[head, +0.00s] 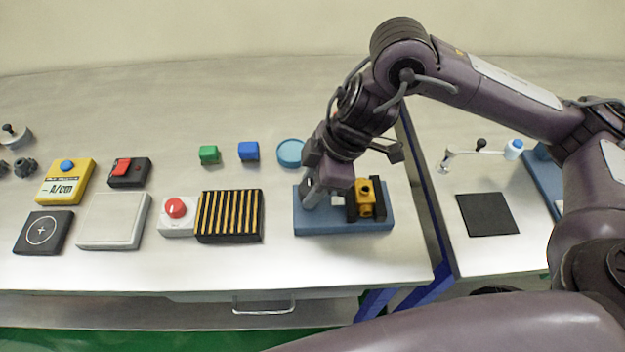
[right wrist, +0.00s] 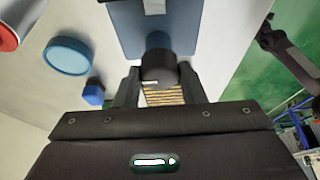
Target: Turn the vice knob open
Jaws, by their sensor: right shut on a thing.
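The vice stands on a blue base plate (head: 345,222) near the right end of the main table. A yellow part with black pieces (head: 366,198) sits on the right of the plate. My right gripper (head: 318,194) reaches down over the plate's left part and hides much of the vice. In the right wrist view, the black round vice knob (right wrist: 158,68) with a small white mark lies between the two fingertips (right wrist: 158,80), one finger on each side. The gripper is shut on it. The left gripper is out of view.
Left of the vice lie a striped black-and-yellow block (head: 230,216) and a red button (head: 176,208). Behind are a blue disc (head: 290,153), a blue cube (head: 248,151) and a green cube (head: 209,154). A black mat (head: 487,214) lies on the right table, across a gap.

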